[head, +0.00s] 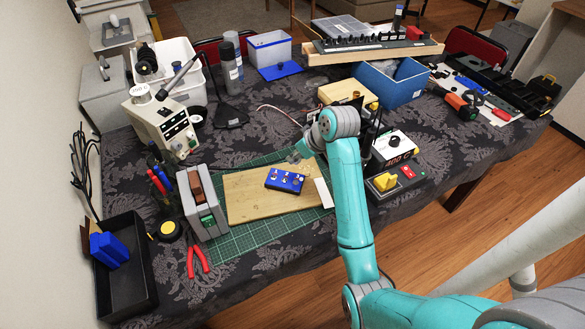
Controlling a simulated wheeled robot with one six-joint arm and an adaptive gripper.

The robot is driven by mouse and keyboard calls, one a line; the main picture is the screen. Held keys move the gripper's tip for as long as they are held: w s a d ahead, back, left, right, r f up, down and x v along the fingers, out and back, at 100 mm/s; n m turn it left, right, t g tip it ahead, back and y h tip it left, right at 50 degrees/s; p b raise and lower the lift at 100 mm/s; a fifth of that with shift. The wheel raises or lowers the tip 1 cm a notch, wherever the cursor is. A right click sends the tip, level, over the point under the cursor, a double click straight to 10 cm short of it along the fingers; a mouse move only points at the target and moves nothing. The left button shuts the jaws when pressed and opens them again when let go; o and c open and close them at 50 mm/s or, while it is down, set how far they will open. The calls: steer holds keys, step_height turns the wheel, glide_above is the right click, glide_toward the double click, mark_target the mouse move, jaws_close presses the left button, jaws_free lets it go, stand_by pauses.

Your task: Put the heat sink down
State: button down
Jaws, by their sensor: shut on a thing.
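My gripper (297,156) is above the far right part of the wooden board (245,200), just behind the blue box with knobs (285,180). It is small in the picture and partly hidden by my teal arm. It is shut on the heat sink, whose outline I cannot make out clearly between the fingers. I cannot tell whether the heat sink touches the board.
The board lies on a green cutting mat (235,240). A white strip (323,192) is at its right. A grey device (203,203) stands left, a black tray (150,270) beyond it. A yellow-knobbed unit (385,182) is right of my arm. The board's left part is bare.

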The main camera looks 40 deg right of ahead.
mark_target(297, 176)
steer(key=shift+f, duration=3.15)
steer(key=shift+f, duration=0.1)
steer(key=c, duration=1)
jaws_free()
steer(key=shift+s+r, duration=0.1)
steer(key=shift+r, duration=0.2)
steer(key=v, duration=1.1)
steer(key=shift+s+d+r, duration=0.1)
steer(key=shift+s+r, duration=0.05)
steer(key=shift+r, duration=0.1)
steer(key=shift+s, duration=0.1)
